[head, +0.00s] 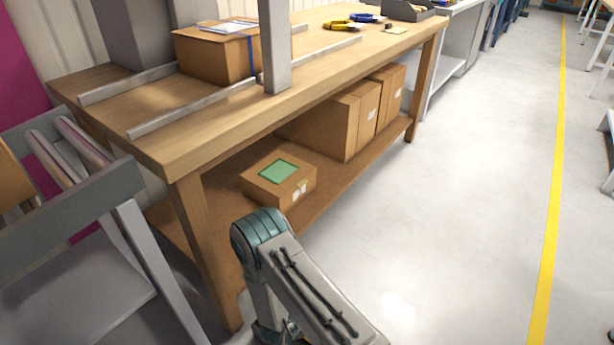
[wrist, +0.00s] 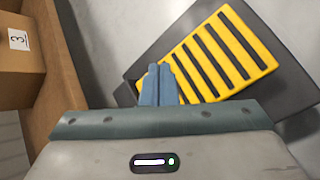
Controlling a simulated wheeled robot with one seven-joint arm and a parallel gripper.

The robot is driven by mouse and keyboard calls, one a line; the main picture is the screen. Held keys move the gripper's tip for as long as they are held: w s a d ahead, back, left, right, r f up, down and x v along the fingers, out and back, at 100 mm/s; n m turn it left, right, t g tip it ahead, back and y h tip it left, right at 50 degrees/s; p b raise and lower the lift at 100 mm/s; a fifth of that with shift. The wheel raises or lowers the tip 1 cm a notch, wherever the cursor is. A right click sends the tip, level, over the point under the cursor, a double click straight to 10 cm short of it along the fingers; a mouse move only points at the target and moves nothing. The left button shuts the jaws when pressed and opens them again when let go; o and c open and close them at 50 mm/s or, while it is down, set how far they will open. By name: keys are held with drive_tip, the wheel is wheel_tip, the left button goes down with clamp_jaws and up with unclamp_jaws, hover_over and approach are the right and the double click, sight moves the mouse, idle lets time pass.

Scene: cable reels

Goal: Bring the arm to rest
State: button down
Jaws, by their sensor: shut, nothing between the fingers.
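My arm (head: 290,285) shows in the head view at the bottom, folded low in front of the wooden bench. My gripper is out of sight in the head view. In the wrist view my gripper (wrist: 158,84) points up the picture with its two blue-grey fingers together and nothing between them. Beyond the fingers is a yellow slatted panel on a dark base (wrist: 215,55); I cannot tell whether the fingers touch it.
The wooden bench (head: 190,135) stands close to my arm, with cartons (head: 335,125) and a green-labelled box (head: 265,190) on its lower shelf. A grey rack (head: 75,215) is at left. Clear floor (head: 460,200) lies right, with a yellow line (head: 552,200).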

drive_tip(key=w+a+r+m+g+y+p, duration=0.1)
drive_tip(key=w+r+m+y+p, duration=0.3)
drive_tip(key=r, duration=1.1)
drive_tip(key=r+m+p, duration=0.3)
drive_tip(key=r+p, duration=0.2)
drive_tip(key=r, duration=0.9)
drive_tip(key=w+a+r+m+g+y+p, duration=0.1)
drive_tip(key=w+r+m+y+p, duration=0.3)
drive_tip(key=r, duration=1.1)
drive_tip(key=s+d+r+m+p, duration=0.1)
drive_tip(key=s+d+r+p, duration=0.15)
drive_tip(key=r, duration=0.35)
drive_tip(key=s+d+r+m+g+h+p, duration=0.1)
drive_tip(key=s+d+r+p, duration=0.1)
drive_tip(key=s+r+p, duration=0.3)
drive_tip(key=s+d+r+m, duration=0.1)
drive_tip(key=s+d+r, duration=0.1)
drive_tip(key=r, duration=0.5)
drive_tip(key=s+d+r+m+g+h+p, duration=0.1)
drive_tip(key=s+d+r+m+p, duration=0.2)
drive_tip(key=s+r, duration=0.4)
drive_tip(key=s+d+r+m+g+h+p, duration=0.1)
drive_tip(key=s+d+r+m+p, duration=0.2)
drive_tip(key=s+d+r, duration=0.4)
drive_tip(key=shift+s+r+m+p, duration=0.4)
drive_tip(key=shift+s+r+p, duration=0.4)
drive_tip(key=shift+s, duration=0.3)
